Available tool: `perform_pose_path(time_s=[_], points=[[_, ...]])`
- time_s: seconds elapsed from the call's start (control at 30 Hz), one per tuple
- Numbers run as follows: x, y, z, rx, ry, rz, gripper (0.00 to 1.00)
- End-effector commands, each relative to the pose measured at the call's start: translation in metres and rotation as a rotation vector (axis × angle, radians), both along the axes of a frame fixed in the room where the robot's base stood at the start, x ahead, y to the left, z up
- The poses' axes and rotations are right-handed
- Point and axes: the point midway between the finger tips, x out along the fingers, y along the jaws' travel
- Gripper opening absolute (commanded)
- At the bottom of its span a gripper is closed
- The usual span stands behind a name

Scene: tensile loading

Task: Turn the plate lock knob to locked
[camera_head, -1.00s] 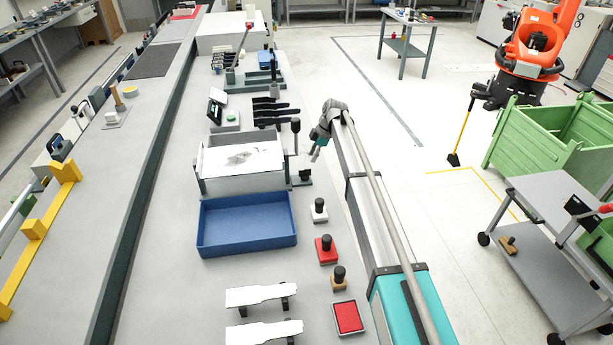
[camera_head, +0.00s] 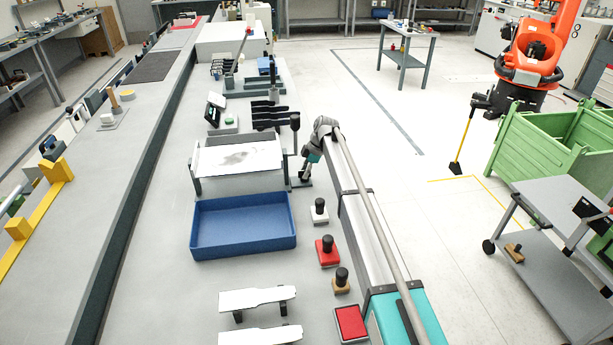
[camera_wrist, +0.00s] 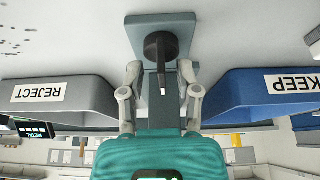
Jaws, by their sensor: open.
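The plate lock knob (camera_wrist: 160,46) is dark and round with a bar handle. A white mark at the bar's end points to the bottom of the wrist view. It sits on a grey mount (camera_wrist: 160,22). My gripper (camera_wrist: 160,70) is open, with one finger on each side of the knob's bar. I cannot tell whether the fingers touch it.
A blue KEEP bin (camera_wrist: 262,98) and a grey REJECT bin (camera_wrist: 62,100) flank the mount in the wrist view. The blue bin (camera_head: 243,240) is in front of the plate in the head view. A white stamp (camera_head: 319,213) and a red stamp (camera_head: 327,252) stand nearby. A dark upright lever (camera_head: 295,130) is close behind.

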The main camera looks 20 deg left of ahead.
Motion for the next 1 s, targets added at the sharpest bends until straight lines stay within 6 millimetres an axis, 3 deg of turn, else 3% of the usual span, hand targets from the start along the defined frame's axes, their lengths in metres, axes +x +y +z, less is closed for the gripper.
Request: perform_pose_path(time_s=[0.4,0.43,0.67,1.0], points=[[-0.0007,0.0011,-0.0025,0.000,0.000,0.000,0.43],[-0.0007,0.0011,-0.0025,0.000,0.000,0.000,0.41],[-0.0006,0.0010,-0.0025,0.000,0.000,0.000,0.00],[0.0015,-0.0027,-0.0025,0.000,-0.002,-0.006,0.00]])
